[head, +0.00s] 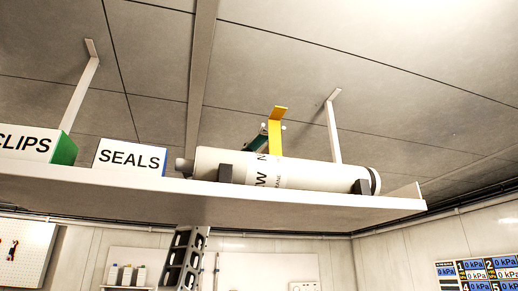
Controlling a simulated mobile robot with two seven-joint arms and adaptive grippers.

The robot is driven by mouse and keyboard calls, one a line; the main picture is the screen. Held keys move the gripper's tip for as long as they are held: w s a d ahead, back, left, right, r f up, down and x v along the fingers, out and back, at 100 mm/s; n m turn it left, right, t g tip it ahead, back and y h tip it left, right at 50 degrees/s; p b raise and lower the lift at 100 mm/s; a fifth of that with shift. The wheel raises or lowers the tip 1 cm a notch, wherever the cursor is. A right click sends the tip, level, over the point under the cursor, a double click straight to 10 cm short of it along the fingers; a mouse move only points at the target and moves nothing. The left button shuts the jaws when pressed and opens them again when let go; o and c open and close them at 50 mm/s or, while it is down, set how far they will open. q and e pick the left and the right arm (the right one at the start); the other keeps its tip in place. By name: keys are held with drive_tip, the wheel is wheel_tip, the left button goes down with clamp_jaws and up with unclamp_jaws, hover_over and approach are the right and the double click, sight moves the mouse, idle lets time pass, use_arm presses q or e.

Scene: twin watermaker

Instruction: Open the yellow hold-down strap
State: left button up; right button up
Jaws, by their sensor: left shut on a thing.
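The yellow hold-down strap (276,132) stands upright above a white cylinder (315,173) that lies on the high shelf. The strap's top end is bent over into a short flange. Its lower end meets the top of the cylinder; whether it passes behind cannot be told. My left gripper (264,133), small and dark, shows above the cylinder at the left side of the strap. It is shut on the strap, and the rest of that arm is mostly hidden by the cylinder and shelf. My right gripper is not in view.
The white shelf (120,197) hangs from the ceiling on white brackets (334,130). Dark blocks (224,173) sit against the cylinder. A SEALS box (128,157) and a CLIPS box (27,144) stand to the left. Above the strap is free room below the ceiling.

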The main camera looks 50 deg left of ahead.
use_arm(q)
drive_tip(key=shift+w+f, duration=0.2)
drive_tip(key=shift+f, duration=0.05)
drive_tip(key=shift+a, duration=0.1)
drive_tip(key=v, duration=1.2)
drive_tip(key=shift+a+r, duration=0.2)
drive_tip(key=shift+d, duration=0.1)
